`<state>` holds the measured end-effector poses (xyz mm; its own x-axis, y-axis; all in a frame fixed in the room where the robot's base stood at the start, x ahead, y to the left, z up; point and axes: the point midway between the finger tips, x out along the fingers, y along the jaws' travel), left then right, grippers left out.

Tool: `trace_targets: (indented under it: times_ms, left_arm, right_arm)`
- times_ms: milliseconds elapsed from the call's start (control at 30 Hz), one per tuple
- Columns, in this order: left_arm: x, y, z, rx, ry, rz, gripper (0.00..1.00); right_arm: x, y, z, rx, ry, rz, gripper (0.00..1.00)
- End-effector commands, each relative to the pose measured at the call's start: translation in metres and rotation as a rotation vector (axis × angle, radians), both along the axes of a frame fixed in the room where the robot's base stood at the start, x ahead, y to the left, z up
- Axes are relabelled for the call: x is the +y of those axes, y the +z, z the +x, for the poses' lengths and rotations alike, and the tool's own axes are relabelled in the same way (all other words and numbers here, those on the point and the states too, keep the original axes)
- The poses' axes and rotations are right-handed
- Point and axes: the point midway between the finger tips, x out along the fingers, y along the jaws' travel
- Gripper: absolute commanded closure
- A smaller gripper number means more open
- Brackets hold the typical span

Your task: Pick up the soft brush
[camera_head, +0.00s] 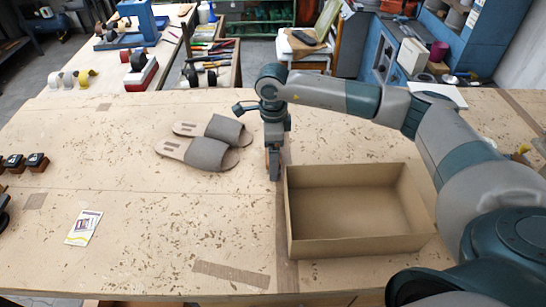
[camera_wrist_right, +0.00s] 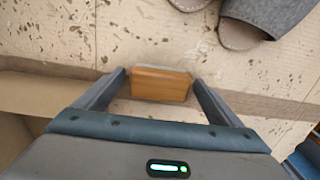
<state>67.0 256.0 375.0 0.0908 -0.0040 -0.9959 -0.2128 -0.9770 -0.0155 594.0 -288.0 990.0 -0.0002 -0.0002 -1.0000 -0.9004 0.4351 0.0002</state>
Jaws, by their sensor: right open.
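A wooden block, seemingly the soft brush (camera_wrist_right: 160,84), lies between the two fingers of my right gripper (camera_wrist_right: 160,90) in the right wrist view. A thin pale strip shows along its far edge. The fingers stand open on either side of it, with a gap at each side. In the head view my right gripper (camera_head: 274,168) points down at the table, just left of the cardboard box, and the brush is mostly hidden behind it. My left gripper is not in view.
An open, empty cardboard box (camera_head: 361,246) stands right beside my right gripper. A pair of grey sandals (camera_head: 207,153) lies to its left. A small printed packet (camera_head: 84,227) lies at the front left. The table (camera_head: 140,250) between them is mostly clear.

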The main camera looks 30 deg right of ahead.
Motion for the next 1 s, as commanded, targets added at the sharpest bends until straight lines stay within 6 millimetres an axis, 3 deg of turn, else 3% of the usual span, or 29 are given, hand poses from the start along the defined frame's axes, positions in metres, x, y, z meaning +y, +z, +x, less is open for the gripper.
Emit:
trace_targets:
  times_ms: [267,433,467,800,1000]
  left_arm:
    - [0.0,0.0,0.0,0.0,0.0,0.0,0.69]
    - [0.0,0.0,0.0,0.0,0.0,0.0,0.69]
    - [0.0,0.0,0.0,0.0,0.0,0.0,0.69]
    - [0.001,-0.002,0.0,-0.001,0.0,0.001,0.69]
    - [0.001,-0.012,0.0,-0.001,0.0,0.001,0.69]
  right_arm:
    - [0.0,0.0,0.0,0.0,0.0,0.0,0.13]
    - [0.0,0.0,0.0,0.0,0.0,0.0,0.54]
    - [0.0,0.001,0.0,0.0,0.0,0.0,0.56]
    - [0.0,0.003,0.0,-0.001,0.0,0.0,0.56]
    - [0.0,0.018,0.001,-0.004,0.001,0.0,0.56]
